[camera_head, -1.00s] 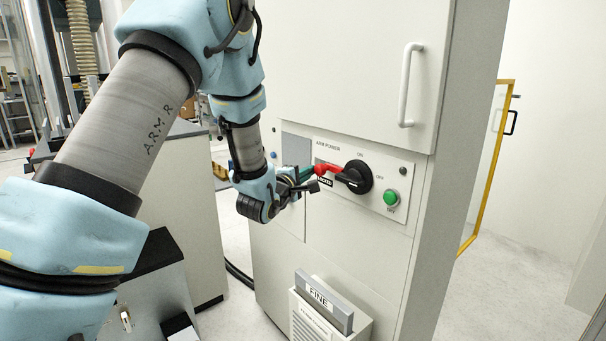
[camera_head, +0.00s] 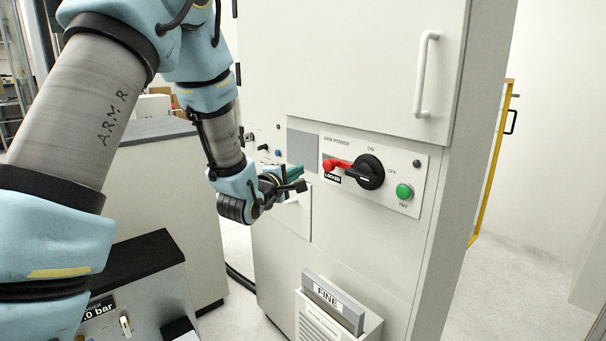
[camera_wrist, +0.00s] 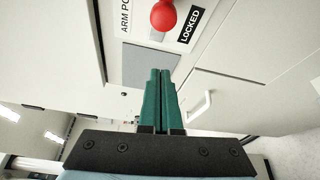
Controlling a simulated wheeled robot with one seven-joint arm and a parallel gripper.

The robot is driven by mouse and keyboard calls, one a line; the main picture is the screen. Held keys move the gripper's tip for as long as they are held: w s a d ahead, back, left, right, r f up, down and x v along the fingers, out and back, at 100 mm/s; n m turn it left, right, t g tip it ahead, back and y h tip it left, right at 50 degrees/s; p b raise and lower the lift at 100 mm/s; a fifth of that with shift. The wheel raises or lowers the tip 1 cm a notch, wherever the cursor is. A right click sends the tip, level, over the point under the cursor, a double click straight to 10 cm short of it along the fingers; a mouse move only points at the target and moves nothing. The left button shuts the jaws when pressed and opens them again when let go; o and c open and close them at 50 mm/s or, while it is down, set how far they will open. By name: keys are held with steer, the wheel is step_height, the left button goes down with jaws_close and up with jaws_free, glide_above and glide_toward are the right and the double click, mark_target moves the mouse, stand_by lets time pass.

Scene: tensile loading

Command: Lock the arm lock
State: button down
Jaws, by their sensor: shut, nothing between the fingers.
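The arm lock is a red lever with a round red knob (camera_head: 330,165) on the ARM POWER panel (camera_head: 392,205). The lever reaches from the black rotary switch (camera_head: 370,172) leftward, and its knob is beside the LOCKED label (camera_head: 332,178). In the wrist view the red knob (camera_wrist: 164,15) and the LOCKED label (camera_wrist: 190,25) are at the top, beyond the fingertips. My gripper (camera_head: 302,172) is left of the knob, apart from it. Its green fingers (camera_wrist: 160,72) are shut together with nothing between them.
A green TRY button (camera_head: 404,191) is right of the switch. A white door handle (camera_head: 425,75) is above. A tray marked FINE (camera_head: 330,300) stands low on the cabinet front. A grey plate (camera_head: 302,149) is left of the panel. Another white handle (camera_wrist: 200,106) shows in the wrist view.

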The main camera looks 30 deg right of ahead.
steer(key=b+v, duration=0.1)
steer(key=v, duration=0.3)
steer(key=shift+s+a, duration=0.25)
steer(key=shift+a, duration=0.1)
steer(key=w+a+f+m+y, duration=0.1)
steer(key=w+a+f+y, duration=0.15)
steer(key=a, duration=0.45)
steer(key=w+a+f+m+g+y+p, duration=0.15)
steer(key=a+y, duration=0.25)
steer(key=a, duration=0.4)
steer(key=w+a+f+m+y, duration=0.1)
steer(key=a+f+m+y, duration=0.15)
steer(key=a, duration=0.45)
steer(key=s+a+f+m+g+y, duration=0.1)
steer(key=s+a+m+g+y, duration=0.3)
steer(key=s+a, duration=1)
steer(key=a+g+y, duration=0.1)
steer(key=a+g, duration=0.1)
steer(key=a, duration=0.1)
steer(key=shift+s+m+g+p, duration=0.3)
steer(key=shift+s+g+p, duration=0.05)
